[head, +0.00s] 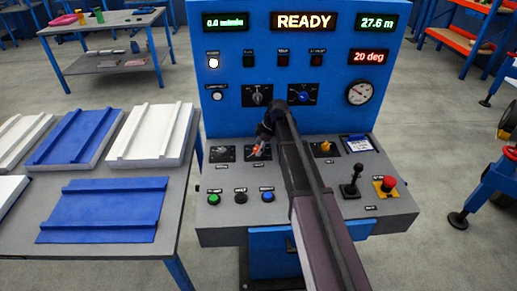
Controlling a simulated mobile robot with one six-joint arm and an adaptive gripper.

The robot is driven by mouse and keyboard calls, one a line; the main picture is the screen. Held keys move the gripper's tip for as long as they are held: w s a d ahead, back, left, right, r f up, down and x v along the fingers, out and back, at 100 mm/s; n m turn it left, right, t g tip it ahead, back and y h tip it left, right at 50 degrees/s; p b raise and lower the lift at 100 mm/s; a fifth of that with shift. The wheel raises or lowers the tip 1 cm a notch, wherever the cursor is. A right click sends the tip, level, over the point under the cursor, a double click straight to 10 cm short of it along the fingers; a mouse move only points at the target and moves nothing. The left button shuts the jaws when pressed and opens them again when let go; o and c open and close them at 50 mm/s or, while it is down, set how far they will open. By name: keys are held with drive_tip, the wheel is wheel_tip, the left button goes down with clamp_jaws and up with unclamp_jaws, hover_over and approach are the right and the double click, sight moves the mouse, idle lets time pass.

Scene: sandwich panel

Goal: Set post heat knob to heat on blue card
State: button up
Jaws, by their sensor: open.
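A blue-edged card (357,143) with a white face lies at the back right of the sloped desk of the blue control console. Its writing is too small to read. An orange-yellow knob (325,147) sits on a dark plate left of the card. Another dark-plated knob (222,153) is at the left of the desk. The labels are unreadable, so I cannot tell which knob is post heat.
The upright panel has a black knob (257,94), a blue knob (303,96), a gauge (360,92) and a red "20 deg" display (369,57). A joystick (351,183) and red emergency button (388,183) stand at right. Panels lie on the left table (178,218).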

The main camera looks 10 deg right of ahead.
drive_tip(key=c, duration=1.2)
drive_tip(key=shift+o, duration=0.2)
drive_tip(key=shift+s+m, duration=0.1)
drive_tip(key=shift+m, duration=0.3)
drive_tip(key=m+t, duration=0.1)
drive_tip(key=m, duration=0.3)
drive_tip(key=shift+s+t+h, duration=0.15)
drive_tip(key=shift+t+h, duration=0.15)
drive_tip(key=shift+t, duration=0.1)
drive_tip(key=m+t, duration=0.1)
drive_tip(key=m, duration=0.2)
drive_tip(key=m+h, duration=0.1)
drive_tip(key=m, duration=0.2)
drive_tip(key=shift+a+m+t+h, duration=0.15)
drive_tip(key=shift+m+t+h, duration=0.15)
drive_tip(key=shift+m+t, duration=0.1)
drive_tip(key=m+h, duration=0.1)
drive_tip(key=m, duration=0.2)
drive_tip(key=m+h, duration=0.1)
drive_tip(key=m, duration=0.2)
drive_tip(key=shift+t, duration=0.3)
drive_tip(key=m+h, duration=0.2)
drive_tip(key=m, duration=0.4)
drive_tip(key=shift+h, duration=0.3)
